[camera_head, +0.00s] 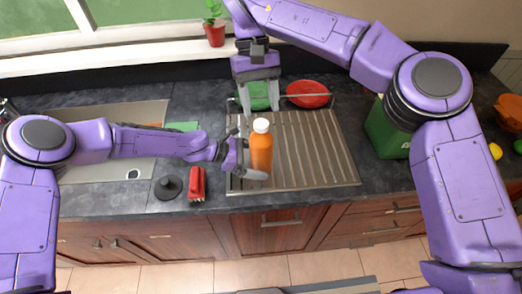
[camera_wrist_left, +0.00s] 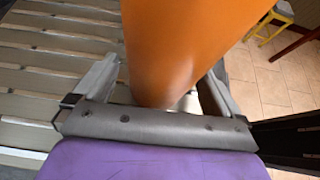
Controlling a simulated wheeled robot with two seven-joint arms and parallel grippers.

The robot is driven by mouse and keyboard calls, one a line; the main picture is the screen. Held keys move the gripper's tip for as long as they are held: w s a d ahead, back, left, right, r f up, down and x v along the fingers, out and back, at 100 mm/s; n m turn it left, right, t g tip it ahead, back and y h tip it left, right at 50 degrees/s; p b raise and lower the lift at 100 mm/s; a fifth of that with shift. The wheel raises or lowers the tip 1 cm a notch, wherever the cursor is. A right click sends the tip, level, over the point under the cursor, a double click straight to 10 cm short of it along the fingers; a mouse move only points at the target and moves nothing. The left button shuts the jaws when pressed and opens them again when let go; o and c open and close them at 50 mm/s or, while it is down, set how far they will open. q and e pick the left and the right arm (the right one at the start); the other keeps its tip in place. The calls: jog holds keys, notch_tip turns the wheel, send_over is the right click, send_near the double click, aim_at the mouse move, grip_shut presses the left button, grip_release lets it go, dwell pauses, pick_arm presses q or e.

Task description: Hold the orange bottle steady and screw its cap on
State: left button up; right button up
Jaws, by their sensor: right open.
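The orange bottle (camera_head: 261,152) stands upright over the ribbed drainboard, with a white cap (camera_head: 261,125) at its top. I cannot tell how tightly the cap sits. My left gripper (camera_head: 246,160) is shut on the bottle's body from the left. In the left wrist view the orange bottle (camera_wrist_left: 190,40) fills the space between the two fingers. My right gripper (camera_head: 259,108) points down with its fingers apart and nothing held. In the head view its fingertips appear just above the cap; their exact distance from it is unclear.
The metal drainboard (camera_head: 315,150) holds a green dish (camera_head: 257,97) and a red dish (camera_head: 307,93) at its back. A red object (camera_head: 197,184) and a black sink plug (camera_head: 168,187) lie left of it. A green box (camera_head: 385,132) stands right. The drainboard right of the bottle is clear.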

pick_arm(q)
jog(key=v, duration=1.2)
dwell(0.3)
